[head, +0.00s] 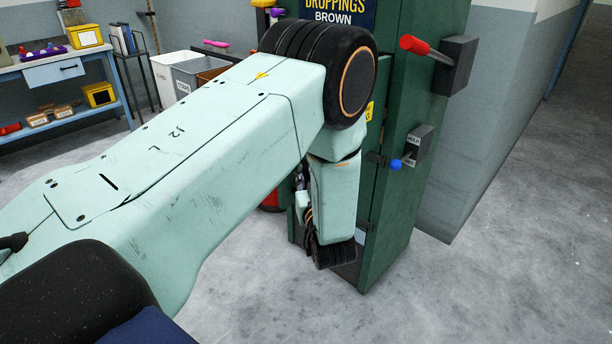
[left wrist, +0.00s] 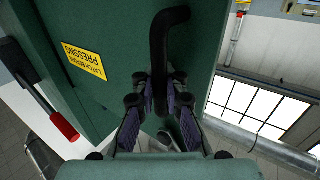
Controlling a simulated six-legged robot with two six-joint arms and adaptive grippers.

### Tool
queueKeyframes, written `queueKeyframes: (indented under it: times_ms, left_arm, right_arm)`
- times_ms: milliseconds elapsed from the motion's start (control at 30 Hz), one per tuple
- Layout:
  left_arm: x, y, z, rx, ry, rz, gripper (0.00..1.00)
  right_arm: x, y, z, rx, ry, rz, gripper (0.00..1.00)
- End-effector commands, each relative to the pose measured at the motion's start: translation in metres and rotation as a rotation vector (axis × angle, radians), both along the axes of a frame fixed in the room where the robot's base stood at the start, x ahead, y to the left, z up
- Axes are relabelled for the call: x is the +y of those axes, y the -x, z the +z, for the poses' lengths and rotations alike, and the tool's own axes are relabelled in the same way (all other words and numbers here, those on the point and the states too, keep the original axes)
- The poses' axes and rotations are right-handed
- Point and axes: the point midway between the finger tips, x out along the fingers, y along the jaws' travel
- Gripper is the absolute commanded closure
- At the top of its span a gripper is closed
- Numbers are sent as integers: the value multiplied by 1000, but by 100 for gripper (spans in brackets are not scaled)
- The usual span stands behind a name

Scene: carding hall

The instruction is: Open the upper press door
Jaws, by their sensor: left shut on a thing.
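The green press (head: 420,130) stands right of centre in the head view, its front largely hidden behind my left arm. In the left wrist view the green door panel (left wrist: 95,25) fills the upper left and carries a yellow label (left wrist: 84,62) about latching before pressing. A black bar handle (left wrist: 159,45) stands on the panel. My left gripper (left wrist: 158,88) is shut on this handle, a finger on each side of it. In the head view its fingers are mostly hidden by my arm. I cannot tell whether the door is ajar. My right gripper is not in view.
A red-knobbed lever (head: 418,46) and a smaller blue-knobbed lever (head: 398,163) stick out from the press's right side. A workbench (head: 56,68) and bins (head: 190,73) stand at the back left. The floor (head: 520,260) right of the press is clear.

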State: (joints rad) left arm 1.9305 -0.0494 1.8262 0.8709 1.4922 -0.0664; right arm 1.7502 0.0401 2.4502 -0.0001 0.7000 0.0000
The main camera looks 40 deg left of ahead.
Motion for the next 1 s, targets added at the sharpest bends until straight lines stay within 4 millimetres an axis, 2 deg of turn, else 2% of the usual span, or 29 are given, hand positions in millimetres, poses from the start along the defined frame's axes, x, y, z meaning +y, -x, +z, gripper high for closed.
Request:
queueKeyframes:
  times_ms: [33, 500, 533, 800, 1000]
  left_arm:
    - [3, 6, -5, 14, 2, 14, 100]
    - [4, 6, -5, 14, 2, 14, 100]
    - [3, 6, -5, 14, 2, 13, 91]
    - [1, 4, -3, 9, 1, 9, 68]
    - [0, 3, -2, 5, 1, 7, 66]
  right_arm:
    - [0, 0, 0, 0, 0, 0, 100]
    - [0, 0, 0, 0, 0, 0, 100]
    - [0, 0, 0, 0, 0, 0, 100]
    - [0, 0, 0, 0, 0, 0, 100]
    - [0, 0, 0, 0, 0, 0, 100]
